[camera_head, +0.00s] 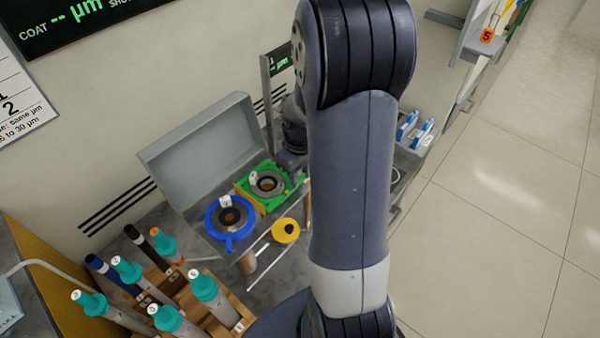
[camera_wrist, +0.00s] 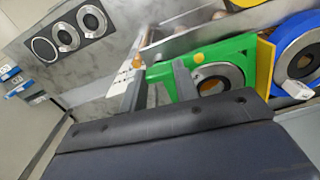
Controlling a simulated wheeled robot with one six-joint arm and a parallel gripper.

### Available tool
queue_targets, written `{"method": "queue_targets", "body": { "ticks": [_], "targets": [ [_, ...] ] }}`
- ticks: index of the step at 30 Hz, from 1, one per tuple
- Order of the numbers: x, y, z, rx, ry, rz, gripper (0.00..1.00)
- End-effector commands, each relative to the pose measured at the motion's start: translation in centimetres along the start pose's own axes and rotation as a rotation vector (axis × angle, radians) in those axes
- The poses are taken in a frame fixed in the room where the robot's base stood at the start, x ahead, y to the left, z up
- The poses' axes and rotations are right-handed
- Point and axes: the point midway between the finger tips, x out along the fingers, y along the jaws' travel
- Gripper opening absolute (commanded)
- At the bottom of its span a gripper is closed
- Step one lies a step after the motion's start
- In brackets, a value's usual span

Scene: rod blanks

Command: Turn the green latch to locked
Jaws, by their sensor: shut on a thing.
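The green fixture (camera_head: 243,188) with a round dark port sits in the grey open-lidded box, right of a blue ring. In the wrist view the green body (camera_wrist: 232,46) is close, with a metal ring (camera_wrist: 215,78) around its port. My gripper (camera_wrist: 158,85) is at the green body's left end, its two grey fingers on either side of a narrow green and orange part, which looks like the latch. It is shut on that part. The fingers and palm hide much of it, so I cannot tell the latch's exact angle. In the head view my arm hides the fingertips.
The blue ring (camera_head: 212,222) lies beside the green fixture, and a yellow disc (camera_head: 285,231) is in front. The grey lid (camera_head: 195,140) stands open behind. Teal-capped rods (camera_head: 205,287) stand in a wooden rack at lower left. Open floor (camera_head: 500,200) lies right.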

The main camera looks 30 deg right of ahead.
Motion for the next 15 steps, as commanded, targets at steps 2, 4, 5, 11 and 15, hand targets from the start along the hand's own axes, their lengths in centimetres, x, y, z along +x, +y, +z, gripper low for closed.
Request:
{"method": "queue_targets", "body": {
  "ticks": [2,4,5,11,15],
  "targets": [
    [-0.04,0.01,0.00,0.042,0.000,0.000,0.06],
    [-0.04,0.01,0.01,0.092,0.000,0.000,0.06],
    [-0.04,0.01,0.01,0.115,0.000,0.000,0.06],
    [-0.04,0.01,0.01,0.292,0.000,0.000,0.06],
    [-0.03,0.01,0.01,0.418,0.000,0.000,0.06]
  ]
}}
